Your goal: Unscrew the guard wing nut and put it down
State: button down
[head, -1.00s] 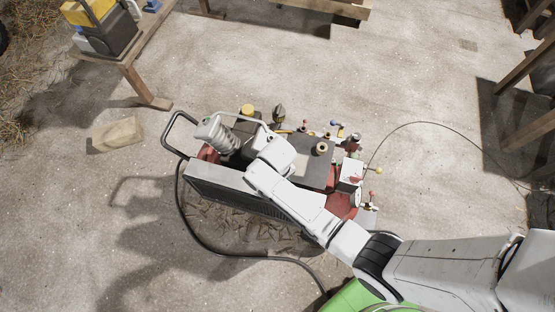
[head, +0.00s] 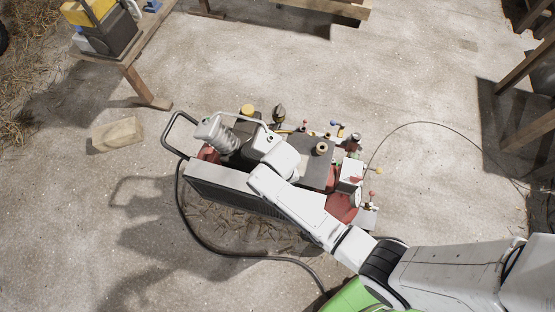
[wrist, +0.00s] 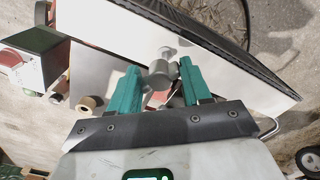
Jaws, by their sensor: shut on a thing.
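The guard wing nut (wrist: 160,73) is a small grey piece with a rounded body and a stub at its top, in the middle of the wrist view. My gripper (wrist: 158,78) has two teal fingers, one on each side of the nut, and is shut on it. Behind the nut is the pale guard panel (wrist: 225,72) with a dark edge. I cannot tell whether the nut is still on its stud. In the head view my arm covers this spot, and the nut and fingertips are hidden. The guard (head: 237,190) shows there as a long grey panel on the machine's near side.
The machine has a black carry handle (head: 180,122), a dark top plate (head: 312,147) and several small valves and knobs at its right. A black hose (head: 215,252) curves along the floor. A wooden bench (head: 135,68) stands behind. Floor around is mostly clear.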

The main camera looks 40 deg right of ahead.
jog(key=s, duration=1)
jog(key=shift+s, duration=0.25)
dwell(1.2)
dwell(0.5)
jog(key=shift+n, duration=0.9)
jog(key=w+r+b, duration=0.1)
jog(key=w, duration=0.2)
jog(key=w+r+b, duration=0.1)
jog(key=w, duration=0.2)
jog(key=w+r+b, duration=0.1)
jog(key=w+r, duration=0.1)
jog(key=w, duration=0.2)
jog(key=shift+d, duration=0.1)
jog(key=w+r+n+b, duration=0.1)
jog(key=w+r+b, duration=0.1)
jog(key=w+r, duration=0.4)
jog(key=shift+w+r+n, duration=0.3)
jog(key=shift+w+n, duration=0.1)
jog(key=shift+w, duration=0.15)
